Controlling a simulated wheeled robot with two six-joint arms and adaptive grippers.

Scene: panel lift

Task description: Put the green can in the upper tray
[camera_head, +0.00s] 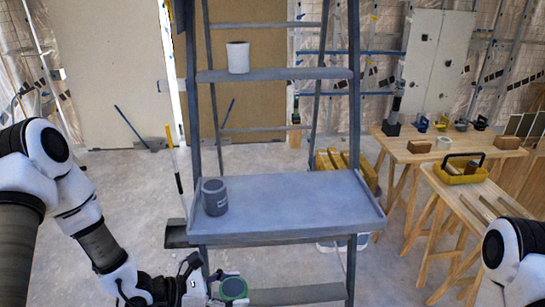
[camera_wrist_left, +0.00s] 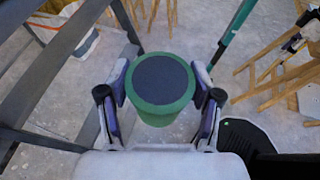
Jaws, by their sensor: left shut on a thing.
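The green can (camera_head: 233,289) is at the bottom of the head view, left of centre. My left gripper (camera_head: 212,283) is shut on it, and the can is below the level of the grey tray (camera_head: 290,205). In the left wrist view the can (camera_wrist_left: 160,117) sits between both fingers of the left gripper (camera_wrist_left: 160,98), its dark round top facing the camera. The tray is on the grey stepladder and has a raised rim. A dark grey can (camera_head: 214,198) stands near its left end; the rest is bare. My right gripper is out of view.
A white can (camera_head: 238,58) stands on the ladder step (camera_head: 275,75) above the tray. A lower step (camera_head: 295,295) is right of the held can. A broom and dustpan (camera_head: 177,233) are left of the ladder. Wooden workbenches (camera_head: 440,153) with tools stand at the right.

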